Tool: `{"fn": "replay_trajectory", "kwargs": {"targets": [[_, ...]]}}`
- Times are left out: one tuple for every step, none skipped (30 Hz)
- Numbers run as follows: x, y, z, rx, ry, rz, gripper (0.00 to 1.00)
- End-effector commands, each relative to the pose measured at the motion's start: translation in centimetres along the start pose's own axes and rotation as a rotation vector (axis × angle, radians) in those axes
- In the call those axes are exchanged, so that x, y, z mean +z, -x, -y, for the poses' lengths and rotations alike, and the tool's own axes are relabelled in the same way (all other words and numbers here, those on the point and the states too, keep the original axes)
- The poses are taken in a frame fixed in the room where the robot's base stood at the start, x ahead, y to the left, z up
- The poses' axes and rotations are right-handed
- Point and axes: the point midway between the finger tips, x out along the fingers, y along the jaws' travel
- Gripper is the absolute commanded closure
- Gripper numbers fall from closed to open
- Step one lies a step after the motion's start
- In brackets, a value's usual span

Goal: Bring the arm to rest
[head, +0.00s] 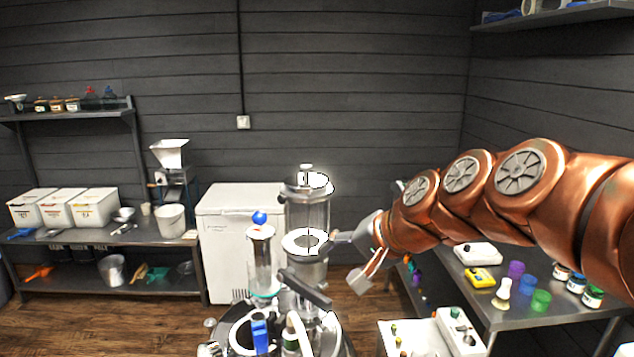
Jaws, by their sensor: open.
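My copper-coloured arm (470,200) reaches in from the right edge, stretched out to the left at mid-height. My gripper (347,260) is at its end, open, with one finger pointing left and the other angled down. Nothing shows between the fingers. The upper finger is close to the right side of a tall steel and glass vessel (307,212) in the picture; I cannot tell whether they touch.
A glass cylinder with a blue ball (259,218) stands left of the vessel, above cluttered equipment. A white chest freezer (222,235) is behind. A steel table (520,318) with cups and jars lies below my arm. A left bench (100,238) holds white bins.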

Motion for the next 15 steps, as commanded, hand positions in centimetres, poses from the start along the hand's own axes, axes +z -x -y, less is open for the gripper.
{"fn": "replay_trajectory", "kwargs": {"targets": [[2.3,0.0,-2.1,0.060,0.042,0.037,0.37],[3.5,0.0,-3.5,0.097,0.068,0.061,0.37],[5.2,0.1,-5.3,0.145,0.100,0.094,0.37],[6.4,0.3,-6.7,0.180,0.124,0.118,0.37],[7.6,0.5,-8.0,0.216,0.146,0.143,0.37],[9.2,0.8,-9.9,0.264,0.174,0.176,0.37],[10.3,1.1,-11.4,0.300,0.193,0.203,0.37],[11.5,1.5,-12.8,0.334,0.212,0.229,0.37],[12.9,2.1,-14.6,0.379,0.235,0.265,0.37],[14.1,2.5,-16.1,0.414,0.251,0.292,0.37],[15.1,3.0,-17.5,0.447,0.264,0.319,0.37],[16.4,3.8,-19.3,0.490,0.282,0.355,0.37],[17.4,4.4,-20.6,0.521,0.292,0.383,0.37],[18.4,5.0,-21.8,0.548,0.303,0.409,0.37],[19.5,5.7,-23.2,0.583,0.314,0.440,0.37]]}}
